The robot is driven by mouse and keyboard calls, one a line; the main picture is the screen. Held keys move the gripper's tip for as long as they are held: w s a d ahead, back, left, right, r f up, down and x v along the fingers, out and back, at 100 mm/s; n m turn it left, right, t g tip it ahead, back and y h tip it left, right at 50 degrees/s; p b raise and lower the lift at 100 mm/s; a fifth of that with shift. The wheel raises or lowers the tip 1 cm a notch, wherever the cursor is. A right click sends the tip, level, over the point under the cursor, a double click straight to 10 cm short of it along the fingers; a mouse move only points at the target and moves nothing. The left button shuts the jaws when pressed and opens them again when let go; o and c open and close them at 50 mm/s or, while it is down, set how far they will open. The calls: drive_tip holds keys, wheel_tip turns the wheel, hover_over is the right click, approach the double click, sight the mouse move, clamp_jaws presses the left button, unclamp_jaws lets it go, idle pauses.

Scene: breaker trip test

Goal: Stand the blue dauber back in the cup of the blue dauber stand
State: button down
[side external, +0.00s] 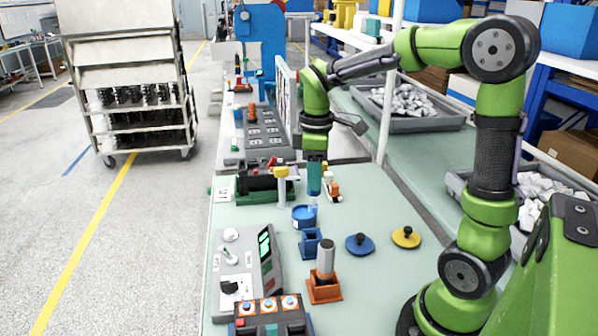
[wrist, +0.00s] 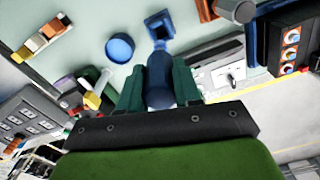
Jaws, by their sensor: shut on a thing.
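My gripper (side external: 314,188) is shut on the blue dauber and holds it above the table. In the wrist view the blue dauber (wrist: 160,82) sits between the two dark teal fingers, its narrower end pointing away from the camera. The blue dauber stand (side external: 310,241) is on the table, in front of and below my gripper in the side view. In the wrist view the stand (wrist: 158,24) shows just beyond the dauber's far end. The dauber appears apart from the stand. The inside of the stand's cup is not clear.
A round blue pot (side external: 303,216) stands close behind the stand. An orange stand (side external: 323,289) with a grey-handled dauber (side external: 325,258) is in front. Blue (side external: 360,244) and yellow (side external: 406,236) knobbed lids lie right. A grey control box (side external: 245,272) stands left.

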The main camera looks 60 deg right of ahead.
sight(314, 212)
drive_tip(key=shift+f, duration=2.7)
drive_tip(key=shift+f, duration=3.05)
drive_tip(key=c, duration=0.7)
unclamp_jaws()
wheel_tip(314, 212, up, 17)
drive_tip(key=shift+f, duration=0.1)
